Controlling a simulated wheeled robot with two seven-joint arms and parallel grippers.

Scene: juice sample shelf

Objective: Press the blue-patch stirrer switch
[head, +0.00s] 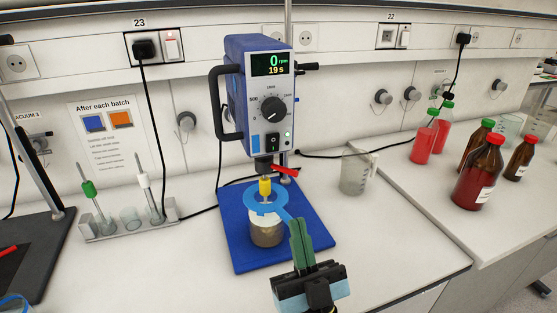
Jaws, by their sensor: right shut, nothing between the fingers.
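The blue stirrer (234,62) stands at the middle of the bench, and its display reads 0 rpm and 19 s. Its front panel has a blue patch (255,142) at the lower left. The black rocker switch (272,142) sits just right of the patch, below the dial (273,107). My right gripper (298,222) has its green fingers shut with nothing between them. It appears below and slightly right of the switch in the picture, apart from it, in front of the blue base plate (240,250). My left gripper is not in view.
A beaker (267,235) with a blue ring-shaped piece (283,205) above it is on the base plate. An empty jug (355,172) stands to the right. Several red and brown bottles (478,180) are farther right. A probe rack (128,228) is at the left.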

